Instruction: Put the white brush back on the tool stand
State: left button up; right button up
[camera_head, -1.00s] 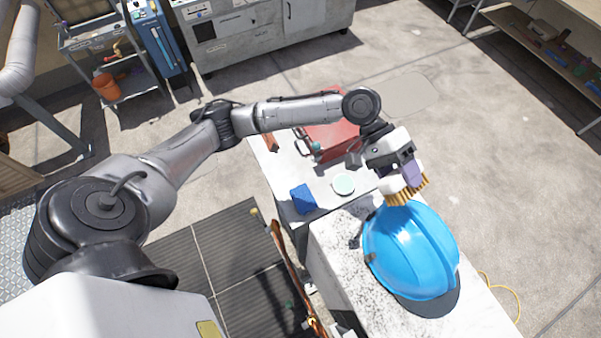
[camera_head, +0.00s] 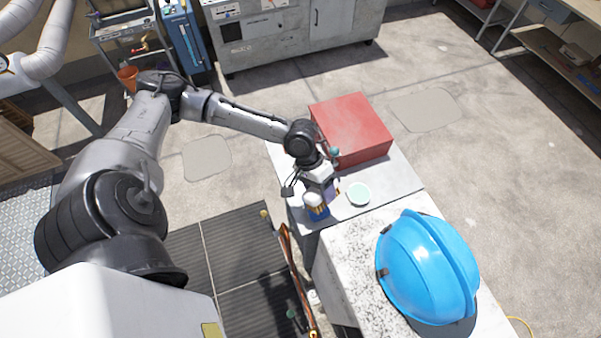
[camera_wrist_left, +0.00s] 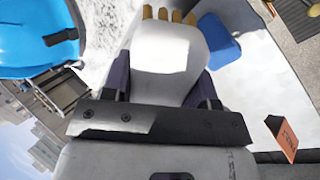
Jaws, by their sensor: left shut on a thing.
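My left gripper (camera_head: 326,188) is shut on the white brush (camera_wrist_left: 168,62). The brush has a white body and tan bristles, which show at the top of the left wrist view. In the head view the brush is largely hidden by the gripper and hangs over the front left part of a low white-topped stand (camera_head: 397,178). I cannot tell for sure whether this is the tool stand. A blue block (camera_wrist_left: 218,40) lies close beside the bristles; in the head view it is partly covered. I cannot tell whether the brush touches the stand. My right gripper is not in view.
A blue hard hat (camera_head: 425,265) sits on the nearer speckled block (camera_head: 352,267). An orange box (camera_wrist_left: 283,138) lies nearby.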

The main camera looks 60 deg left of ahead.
pick_arm(q)
jog(key=s+a+f+n+t+y, duration=0.1)
jog(key=a+f+n+y, duration=0.15)
jog(key=a, duration=0.35)
jog(key=s+a+f+n+y, duration=0.1)
jog(key=s+a+f+n, duration=0.15)
jog(key=a, duration=0.25)
jog(key=w+a+n+g+y, duration=0.2)
jog(key=w+a+n+y, duration=0.1)
jog(key=w+a+n, duration=0.4)
jog(key=shift+n, duration=0.5)
jog(key=shift+s+d+f+b, duration=0.1)
jog(key=shift+d+f, duration=0.1)
jog(key=shift+f, duration=1.55)
jog(key=shift+s+d+f+b, duration=0.1)
jog(key=shift+d+f, duration=0.1)
jog(key=shift+f, duration=1.5)
jog(key=shift+s+d+f+b, duration=0.1)
jog(key=shift+d+f, duration=0.1)
jog(key=shift+f, duration=1.55)
jog(key=o, duration=1)
notch_tip(320, 180, up, 12)
jog(key=shift+r+p, duration=0.1)
jog(key=shift+p, duration=0.2)
